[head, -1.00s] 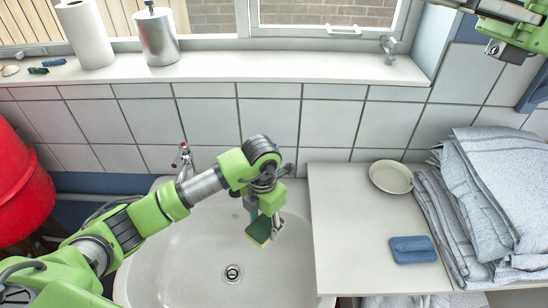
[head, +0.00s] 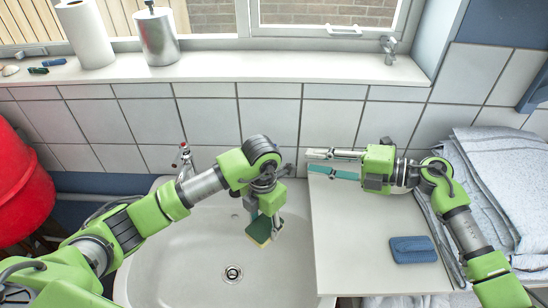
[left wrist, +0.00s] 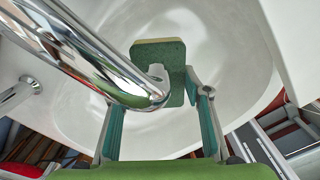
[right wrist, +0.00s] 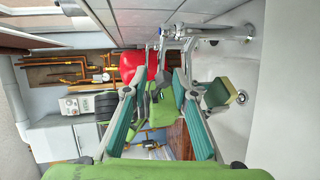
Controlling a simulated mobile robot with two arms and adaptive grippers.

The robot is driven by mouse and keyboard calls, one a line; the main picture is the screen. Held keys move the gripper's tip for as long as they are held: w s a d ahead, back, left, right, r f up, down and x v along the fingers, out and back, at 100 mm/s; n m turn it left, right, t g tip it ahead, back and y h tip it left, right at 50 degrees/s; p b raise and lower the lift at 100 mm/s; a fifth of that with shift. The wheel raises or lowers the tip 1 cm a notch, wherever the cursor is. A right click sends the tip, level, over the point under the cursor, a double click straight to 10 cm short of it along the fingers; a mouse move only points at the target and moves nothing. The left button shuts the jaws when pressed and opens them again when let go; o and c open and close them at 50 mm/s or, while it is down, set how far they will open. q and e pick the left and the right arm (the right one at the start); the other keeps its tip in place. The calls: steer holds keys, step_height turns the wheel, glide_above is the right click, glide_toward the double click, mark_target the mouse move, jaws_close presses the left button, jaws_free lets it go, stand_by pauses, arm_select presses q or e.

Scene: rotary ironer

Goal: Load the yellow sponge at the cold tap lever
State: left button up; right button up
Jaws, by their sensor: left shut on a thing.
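The yellow sponge (head: 259,231) has a green scouring side. My left gripper (head: 268,215) is shut on it and holds it above the sink bowl, tilted. In the left wrist view the sponge (left wrist: 172,66) lies beyond a large chrome spout that partly covers it. The cold tap is hidden behind my left wrist in the head view. In the right wrist view a chrome tap (right wrist: 225,33) with a small blue mark shows at the top, its lever hard to make out. My right gripper (head: 310,162) is open and empty above the counter's back left corner, right of my left wrist.
The sink (head: 190,270) has a drain in its bowl. A red-marked tap (head: 183,157) stands at its back left. The white counter (head: 360,235) holds a blue sponge or brush (head: 413,249). Folded towels (head: 500,180) lie at right, a red tub (head: 22,185) at left.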

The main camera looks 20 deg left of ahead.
steer(key=x, duration=1.2)
steer(key=shift+f, duration=0.2)
jaws_close()
